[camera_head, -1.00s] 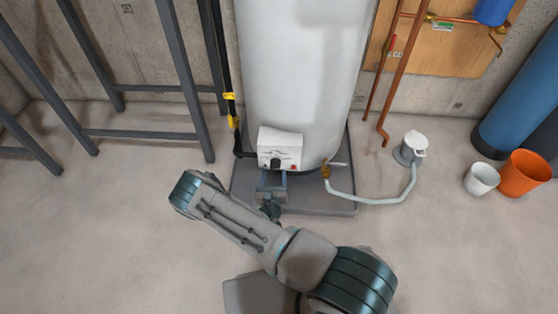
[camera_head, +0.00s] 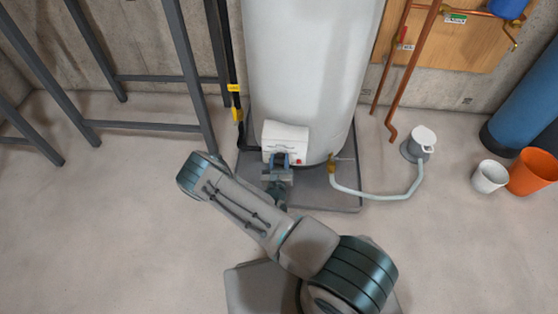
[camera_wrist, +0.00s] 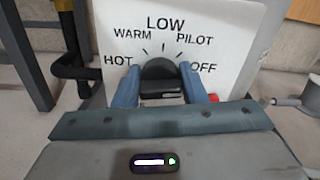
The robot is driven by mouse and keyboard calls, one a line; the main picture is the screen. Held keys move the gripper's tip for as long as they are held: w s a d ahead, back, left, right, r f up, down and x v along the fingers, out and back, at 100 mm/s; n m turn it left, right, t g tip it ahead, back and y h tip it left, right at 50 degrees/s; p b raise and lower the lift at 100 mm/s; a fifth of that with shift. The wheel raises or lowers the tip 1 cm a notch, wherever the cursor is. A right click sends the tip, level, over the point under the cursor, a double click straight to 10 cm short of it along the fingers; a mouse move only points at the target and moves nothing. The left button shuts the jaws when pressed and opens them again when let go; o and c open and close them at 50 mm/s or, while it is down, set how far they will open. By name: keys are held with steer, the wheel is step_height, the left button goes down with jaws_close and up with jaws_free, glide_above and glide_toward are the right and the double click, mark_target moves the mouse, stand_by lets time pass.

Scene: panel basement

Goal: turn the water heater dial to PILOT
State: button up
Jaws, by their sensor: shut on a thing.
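The water heater (camera_head: 308,75) is a tall white tank with a white control box (camera_head: 285,137) low on its front. The wrist view shows the box's label panel (camera_wrist: 235,30) with HOT, WARM, LOW, PILOT and OFF arched above a dark round dial (camera_wrist: 160,70). Short tick marks fan out above the dial. I cannot tell which word the dial points to. My gripper (camera_wrist: 162,88) has its two blue fingers on either side of the dial, shut on it. In the head view my gripper (camera_head: 279,160) covers the dial.
A red button (camera_head: 299,161) sits right of the dial. A black pipe with a yellow valve (camera_head: 237,113) runs left of the tank. A brass drain valve (camera_head: 332,164) and pale hose (camera_head: 375,195) lie right. A grey metal frame (camera_head: 192,70) stands left.

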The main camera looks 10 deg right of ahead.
steer(key=n+p, duration=0.1)
steer(key=n, duration=0.3)
steer(key=shift+a, duration=0.1)
steer(key=shift+a+f+n+p, duration=0.15)
steer(key=shift+n+p, duration=0.35)
steer(key=shift+n, duration=1.4)
steer(key=o, duration=1)
steer(key=shift+c, duration=0.2)
